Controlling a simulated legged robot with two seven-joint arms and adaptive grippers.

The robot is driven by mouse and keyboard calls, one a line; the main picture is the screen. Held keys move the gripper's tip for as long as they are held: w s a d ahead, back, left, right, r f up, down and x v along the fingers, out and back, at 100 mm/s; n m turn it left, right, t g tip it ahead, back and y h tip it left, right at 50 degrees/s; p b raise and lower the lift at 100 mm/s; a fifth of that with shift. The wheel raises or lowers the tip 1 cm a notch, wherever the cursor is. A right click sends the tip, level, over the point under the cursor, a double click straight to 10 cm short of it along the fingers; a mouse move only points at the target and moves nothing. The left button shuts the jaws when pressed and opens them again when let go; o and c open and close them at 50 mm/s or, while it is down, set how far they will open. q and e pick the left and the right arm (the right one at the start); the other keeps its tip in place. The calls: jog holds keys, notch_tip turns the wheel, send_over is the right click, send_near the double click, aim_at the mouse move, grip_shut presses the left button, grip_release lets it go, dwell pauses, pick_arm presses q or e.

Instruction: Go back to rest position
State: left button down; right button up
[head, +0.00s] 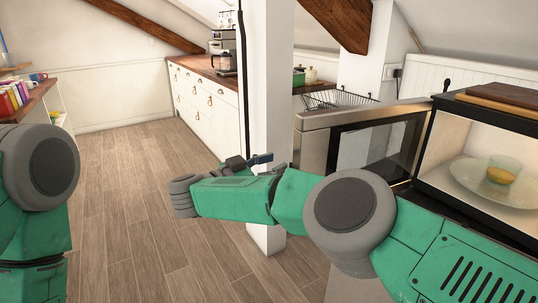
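My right arm comes in from the right and reaches across in front of the white post. Its dark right gripper (262,159) shows small, just above the green forearm and in front of the post. Its fingers are partly hidden and too small to tell apart, and no object shows in it. My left arm shows at the left edge, but its gripper is out of view. The microwave (463,100) at the right stands open. Inside it, a small glass bowl (501,169) with something yellow in it sits on the glass turntable (468,182).
The microwave door (378,150) hangs open towards the post (270,80), close to my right arm. Wooden boards (505,96) lie on the microwave. A wire rack (338,99) stands behind. A shelf with colourful mugs (12,97) is at left. The wooden floor (135,185) between is clear.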

jog(key=a+f+n+t+y, duration=0.7)
jog(key=f+n+t+y, duration=0.2)
jog(key=f+n+y, duration=0.15)
jog(key=s+d+f+n+g+y, duration=0.2)
jog(key=s+d+f+g+y, duration=0.15)
jog(key=f, duration=0.35)
jog(key=s+d+f+n+g+y, duration=0.2)
jog(key=s+f+n+y, duration=0.1)
jog(key=s+f, duration=0.3)
jog(key=s+d+f+g, duration=0.3)
jog(key=s+d+f, duration=0.35)
jog(key=s, duration=0.25)
jog(key=s+d+f+g, duration=0.45)
jog(key=s+d, duration=0.25)
jog(key=s, duration=0.2)
jog(key=s+d+r+m+g, duration=0.1)
jog(key=s+d+g, duration=0.1)
jog(key=s+d, duration=0.3)
jog(key=s+d+r+m+g+h, duration=0.1)
jog(key=s+d+g, duration=0.2)
jog(key=s, duration=0.9)
jog(key=d, duration=0.3)
jog(key=shift+s+h, duration=0.3)
jog(key=shift+s, duration=0.1)
